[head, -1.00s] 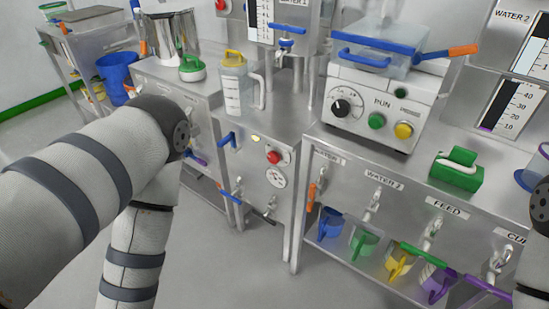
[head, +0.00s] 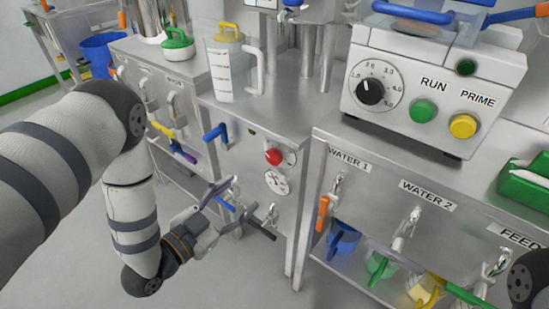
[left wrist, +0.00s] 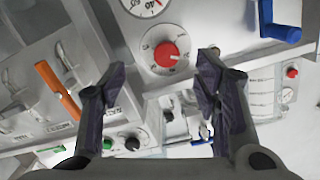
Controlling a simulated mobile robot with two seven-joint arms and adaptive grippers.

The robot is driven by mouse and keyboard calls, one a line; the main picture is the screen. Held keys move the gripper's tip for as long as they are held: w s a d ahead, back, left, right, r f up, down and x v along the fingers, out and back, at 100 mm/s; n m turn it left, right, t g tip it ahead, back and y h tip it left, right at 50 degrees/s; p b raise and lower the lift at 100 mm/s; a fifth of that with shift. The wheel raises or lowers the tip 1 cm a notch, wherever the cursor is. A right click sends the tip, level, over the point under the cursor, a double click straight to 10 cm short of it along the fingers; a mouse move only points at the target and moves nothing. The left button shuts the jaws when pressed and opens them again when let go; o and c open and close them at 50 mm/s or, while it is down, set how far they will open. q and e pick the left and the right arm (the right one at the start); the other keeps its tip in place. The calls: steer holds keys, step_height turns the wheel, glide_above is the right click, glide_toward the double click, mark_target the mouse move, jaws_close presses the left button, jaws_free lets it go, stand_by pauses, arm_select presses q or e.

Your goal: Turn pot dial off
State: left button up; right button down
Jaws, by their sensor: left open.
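The pot dial is a round red knob (head: 274,157) on a pale scale plate, on the steel front panel of the middle stand. A small white gauge (head: 277,182) sits just below it. My left gripper (head: 254,210) is open and empty, below and left of the knob, apart from it. In the left wrist view the red knob (left wrist: 166,54) appears between the two dark fingertips (left wrist: 162,66), in the gap beyond them. The wrist picture is turned over, so the gauge (left wrist: 146,5) is above the knob there. My right gripper is out of view.
A blue lever (head: 215,133) sticks out left of the knob. An orange valve handle (head: 322,212) hangs under the WATER 1 label on the right cabinet. A clear yellow-lidded jug (head: 222,75) stands above. Open floor lies below my left arm.

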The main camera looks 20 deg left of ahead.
mark_target(272, 159)
arm_select(q)
steer(key=shift+t, duration=0.4)
steer(key=x, duration=0.4)
steer(key=r+x, duration=0.1)
steer(key=x, duration=0.3)
steer(key=b+x, duration=0.1)
steer(key=x, duration=0.3)
steer(key=shift+w+d+r, duration=0.1)
steer(key=shift+w+r, duration=0.2)
steer(key=shift+r, duration=0.1)
steer(key=c, duration=1.1)
